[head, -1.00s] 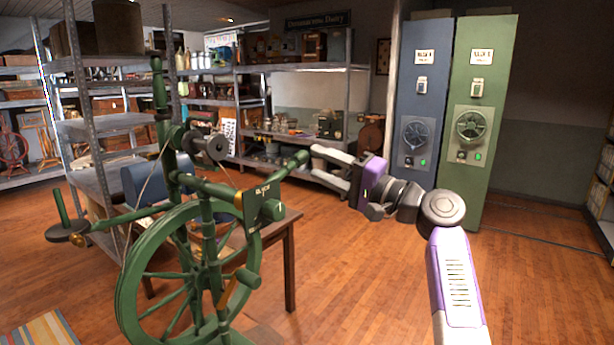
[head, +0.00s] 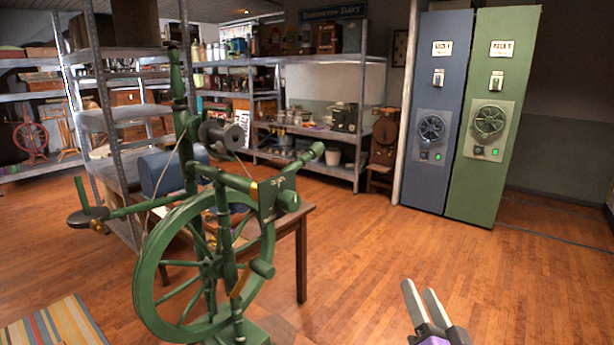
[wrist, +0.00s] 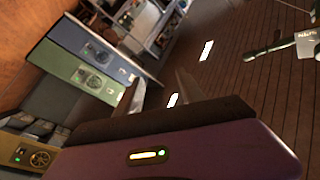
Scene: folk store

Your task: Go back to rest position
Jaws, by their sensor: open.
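My gripper (head: 424,303) is at the bottom of the head view, right of centre, with its two pale fingers pointing up. The fingers are apart and nothing is between them. In the wrist view my gripper (wrist: 160,92) is also open and empty. A green spinning wheel (head: 205,255) stands at the left in the head view, clear of my gripper. Part of a green arm of it (wrist: 280,47) seems to show at the upper right of the wrist view. Most of my arm is out of the head view.
A wooden table (head: 300,222) stands behind the wheel. Blue (head: 436,120) and green (head: 493,120) cabinets stand at the back right. Metal shelves (head: 330,60) line the back. A striped rug (head: 55,330) lies at lower left. The wooden floor between the table and cabinets is clear.

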